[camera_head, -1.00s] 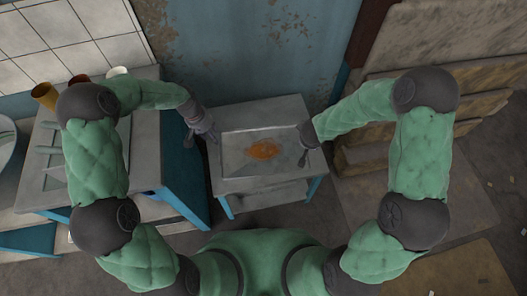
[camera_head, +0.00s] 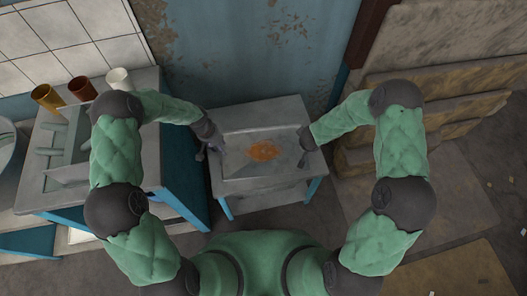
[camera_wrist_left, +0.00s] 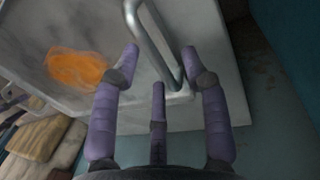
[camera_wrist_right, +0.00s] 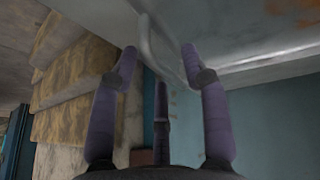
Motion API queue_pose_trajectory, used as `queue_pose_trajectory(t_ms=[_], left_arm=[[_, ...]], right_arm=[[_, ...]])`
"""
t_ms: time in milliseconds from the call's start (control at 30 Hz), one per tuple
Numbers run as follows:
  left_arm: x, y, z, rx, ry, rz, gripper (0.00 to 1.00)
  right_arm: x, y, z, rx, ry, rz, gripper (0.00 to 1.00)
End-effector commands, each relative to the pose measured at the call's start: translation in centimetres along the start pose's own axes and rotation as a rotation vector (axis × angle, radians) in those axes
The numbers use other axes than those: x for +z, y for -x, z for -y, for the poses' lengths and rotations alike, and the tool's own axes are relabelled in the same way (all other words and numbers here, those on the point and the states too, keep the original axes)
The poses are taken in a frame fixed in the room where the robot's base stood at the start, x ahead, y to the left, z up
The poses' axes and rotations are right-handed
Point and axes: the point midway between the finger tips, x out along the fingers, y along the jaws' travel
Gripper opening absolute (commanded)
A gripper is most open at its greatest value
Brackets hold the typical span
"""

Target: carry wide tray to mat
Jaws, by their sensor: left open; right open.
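The wide tray (camera_head: 236,161) is a grey, shallow tray with an orange patch (camera_head: 264,151) in its middle. It is on a small grey table (camera_head: 262,112). My left gripper (camera_head: 216,146) is open at the tray's left end; in the left wrist view a metal handle (camera_wrist_left: 152,42) of the tray passes between its fingers (camera_wrist_left: 160,58). My right gripper (camera_head: 306,146) is open at the right end; in the right wrist view the other handle (camera_wrist_right: 150,45) lies between its fingers (camera_wrist_right: 158,58). I cannot tell whether any finger touches a handle. I cannot identify a mat.
A blue-sided counter (camera_head: 185,160) on the left holds a yellow cup (camera_head: 47,97), a brown cup (camera_head: 82,88), a white cup (camera_head: 119,79) and a grey rack (camera_head: 68,172). A blue wall (camera_head: 240,50) stands behind. Stacked slabs (camera_head: 440,110) are at the right.

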Motion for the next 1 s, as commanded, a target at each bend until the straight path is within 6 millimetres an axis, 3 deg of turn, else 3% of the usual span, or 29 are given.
queue_pose_trajectory(t_ms=[200, 500, 667, 1000], left_arm=[[0.03, -1.21, 0.02, 0.000, 0.001, 0.001, 0.46], [0.01, -1.28, 0.02, 0.000, 0.001, 0.000, 0.46], [0.01, -1.27, 0.02, 0.000, 0.001, 0.000, 0.00], [-0.06, -1.21, 0.02, 0.000, 0.001, -0.002, 0.00]], right_arm=[[-0.02, -1.23, -0.06, 0.001, 0.000, -0.001, 0.46], [-0.01, -1.30, -0.04, 0.000, 0.000, -0.001, 0.46], [-0.01, -1.29, -0.03, 0.000, 0.000, 0.000, 0.01], [-0.12, -1.25, -0.09, 0.002, 0.000, -0.003, 0.00]])
